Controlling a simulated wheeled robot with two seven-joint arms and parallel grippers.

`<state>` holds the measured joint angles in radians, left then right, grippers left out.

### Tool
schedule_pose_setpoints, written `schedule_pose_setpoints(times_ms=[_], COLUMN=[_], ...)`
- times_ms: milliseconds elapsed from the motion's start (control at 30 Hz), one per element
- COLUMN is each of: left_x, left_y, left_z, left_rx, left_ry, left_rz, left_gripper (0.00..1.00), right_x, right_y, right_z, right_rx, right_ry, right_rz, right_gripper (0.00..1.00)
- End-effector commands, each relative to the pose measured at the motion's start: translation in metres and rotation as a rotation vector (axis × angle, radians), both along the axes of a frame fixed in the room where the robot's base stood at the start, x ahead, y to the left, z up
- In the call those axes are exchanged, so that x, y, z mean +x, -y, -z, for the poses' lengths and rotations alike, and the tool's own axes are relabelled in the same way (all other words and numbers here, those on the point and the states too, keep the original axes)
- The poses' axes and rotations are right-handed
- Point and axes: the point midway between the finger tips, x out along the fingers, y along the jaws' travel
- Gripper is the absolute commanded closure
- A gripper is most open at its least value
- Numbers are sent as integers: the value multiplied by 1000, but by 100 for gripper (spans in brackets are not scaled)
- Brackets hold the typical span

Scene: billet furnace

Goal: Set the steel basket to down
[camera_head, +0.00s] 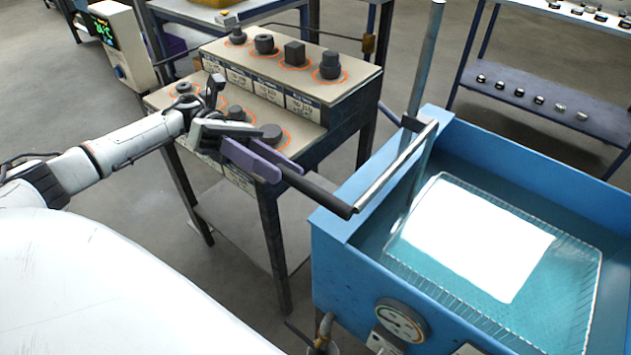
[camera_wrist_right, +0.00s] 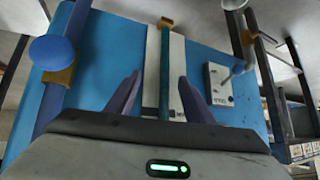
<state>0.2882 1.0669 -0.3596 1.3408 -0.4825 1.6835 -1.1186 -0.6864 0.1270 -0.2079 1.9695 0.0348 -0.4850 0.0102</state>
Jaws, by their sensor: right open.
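The steel basket (camera_head: 598,285) is a wire mesh tray inside the blue tank (camera_head: 345,262). Teal liquid shows around and through it, and a bright white patch covers much of it. A lever beside the basket has a steel crossbar (camera_head: 393,172) and a dark handle (camera_head: 325,194) at the tank's left rim. My left gripper (camera_head: 290,172) has its purple fingers on either side of the dark handle's end. Whether they press on it is not clear. My right gripper (camera_wrist_right: 156,88) is open, its fingers apart before a blue panel (camera_wrist_right: 110,55) with a teal bar (camera_wrist_right: 165,75).
A two-step stand (camera_head: 350,85) with several dark parts on orange-ringed spots stands left of the tank, beneath my left arm. A vertical pole (camera_head: 428,50) rises behind the tank. A gauge (camera_head: 402,322) is on the tank's front. A shelf (camera_head: 540,95) stands behind.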

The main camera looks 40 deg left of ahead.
Motion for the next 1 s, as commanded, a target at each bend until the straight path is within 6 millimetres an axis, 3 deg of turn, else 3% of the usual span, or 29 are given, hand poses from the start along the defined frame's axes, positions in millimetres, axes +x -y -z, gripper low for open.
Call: schedule_pose_setpoints(times_ms=[200, 400, 800, 867, 1000], left_x=[-4, -6, -6, -6, -6], left_y=[43, 71, 80, 80, 80], left_z=[-3, -2, 0, 0, -1], left_rx=[-2, -3, -1, -2, -2], left_ry=[-1, -1, -1, -1, -1], left_rz=[3, 1, -2, -2, -2], left_gripper=[64, 64, 64, 71, 95], right_x=[-2, -3, -3, -3, -3], right_y=[4, 6, 7, 7, 7], right_z=[-11, -15, -16, -16, -15], right_rx=[-1, -1, 0, -2, -2], right_ry=[-5, -6, -4, -4, -5], right_rz=[5, 9, 12, 12, 12], right_gripper=[52, 52, 52, 52, 52])
